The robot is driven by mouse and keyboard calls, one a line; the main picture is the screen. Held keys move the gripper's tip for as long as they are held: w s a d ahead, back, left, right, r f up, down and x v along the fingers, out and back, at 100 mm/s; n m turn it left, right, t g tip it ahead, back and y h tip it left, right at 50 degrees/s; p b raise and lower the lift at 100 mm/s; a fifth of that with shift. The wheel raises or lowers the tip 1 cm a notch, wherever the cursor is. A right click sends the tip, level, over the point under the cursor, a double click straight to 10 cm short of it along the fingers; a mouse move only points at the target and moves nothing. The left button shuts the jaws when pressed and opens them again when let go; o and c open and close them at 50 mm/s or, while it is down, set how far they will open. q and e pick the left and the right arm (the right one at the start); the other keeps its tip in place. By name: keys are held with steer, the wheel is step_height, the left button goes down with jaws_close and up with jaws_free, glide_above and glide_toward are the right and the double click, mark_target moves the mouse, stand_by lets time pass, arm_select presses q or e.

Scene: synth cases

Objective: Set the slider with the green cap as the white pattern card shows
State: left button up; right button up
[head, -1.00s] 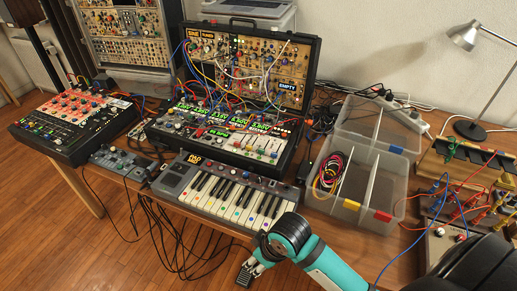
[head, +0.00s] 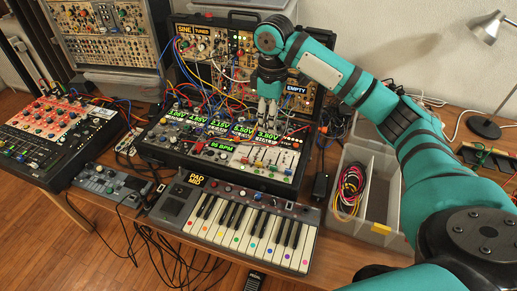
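The white slider panel (head: 265,161) is at the lower right of the black synth case (head: 230,177). Small coloured caps sit on its sliders; which one is green is too small to tell surely. I cannot make out a white pattern card. My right gripper (head: 268,121) points down above the panel's back edge, in front of the upright module rack. Its two grey fingers stand apart with nothing visible between them. It hides part of the rack and cables. My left gripper is not in view.
Patch cables (head: 212,97) hang close left of the gripper. A keyboard (head: 240,222) lies in front of the case. A clear divided bin (head: 374,232) with coiled cables stands to the right. A mixer (head: 60,140) is at the left.

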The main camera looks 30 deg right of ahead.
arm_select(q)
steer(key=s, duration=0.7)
arm_select(e)
glide_toward(271, 165)
steer(key=shift+s+f, duration=0.15)
steer(key=shift+s, duration=0.1)
step_height(271, 165, down, 6)
steer(key=shift+f+p, duration=0.2)
steer(key=shift+p, duration=0.2)
step_height(271, 165, down, 2)
steer(key=shift+w+f, duration=0.1)
steer(key=shift+w, duration=0.05)
jaws_close()
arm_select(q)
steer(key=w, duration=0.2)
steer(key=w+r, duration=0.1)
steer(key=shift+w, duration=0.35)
